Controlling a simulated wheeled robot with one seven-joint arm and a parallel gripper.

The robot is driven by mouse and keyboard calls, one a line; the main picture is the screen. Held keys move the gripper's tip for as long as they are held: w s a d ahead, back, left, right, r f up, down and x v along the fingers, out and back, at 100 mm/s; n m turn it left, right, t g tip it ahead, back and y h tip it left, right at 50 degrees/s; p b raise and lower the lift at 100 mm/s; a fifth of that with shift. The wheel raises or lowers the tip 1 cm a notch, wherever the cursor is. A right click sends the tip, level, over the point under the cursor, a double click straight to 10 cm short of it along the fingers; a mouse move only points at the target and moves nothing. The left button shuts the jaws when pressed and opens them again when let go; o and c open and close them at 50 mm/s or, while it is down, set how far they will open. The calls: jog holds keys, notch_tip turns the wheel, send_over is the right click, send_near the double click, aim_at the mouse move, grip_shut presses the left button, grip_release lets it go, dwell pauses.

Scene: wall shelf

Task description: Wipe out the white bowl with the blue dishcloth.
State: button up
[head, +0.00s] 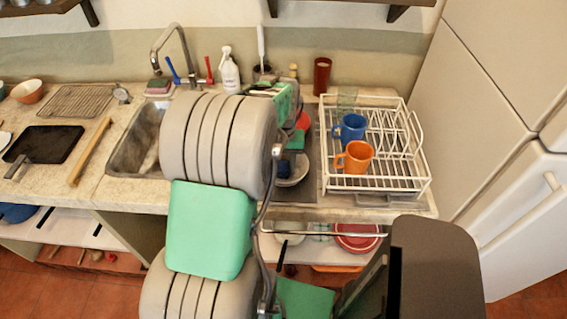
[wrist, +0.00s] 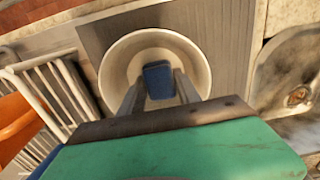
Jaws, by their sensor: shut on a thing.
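The white bowl (wrist: 108,78) stands upright on a grey ribbed surface in the wrist view. In the head view the white bowl (head: 292,179) shows only in part, behind my arm. My gripper (wrist: 160,88) reaches down into the bowl and is shut on the blue dishcloth (wrist: 158,78). The cloth looks like a small folded pad between the fingertips, inside the bowl near its middle. Whether the cloth touches the bowl's bottom I cannot tell. My arm hides most of the gripper in the head view.
A white dish rack (head: 390,185) with a blue mug (head: 349,128) and an orange mug (head: 355,157) stands right of the bowl. The sink (head: 136,145) lies to the left.

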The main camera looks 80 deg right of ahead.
jog(key=shift+s+a, duration=0.15)
jog(key=shift+s, duration=0.4)
jog(key=shift+s+d, duration=0.1)
jog(key=shift+d, duration=0.55)
jog(key=shift+w, duration=0.5)
jog(key=shift+w+a, duration=0.15)
jog(key=shift+a, duration=0.25)
jog(key=shift+s+a, duration=0.2)
jog(key=shift+a, duration=0.05)
jog(key=shift+s+p, duration=0.3)
jog(key=shift+s+d, duration=0.15)
jog(key=shift+d, duration=0.35)
jog(key=shift+w+d, duration=0.15)
jog(key=shift+w, duration=0.05)
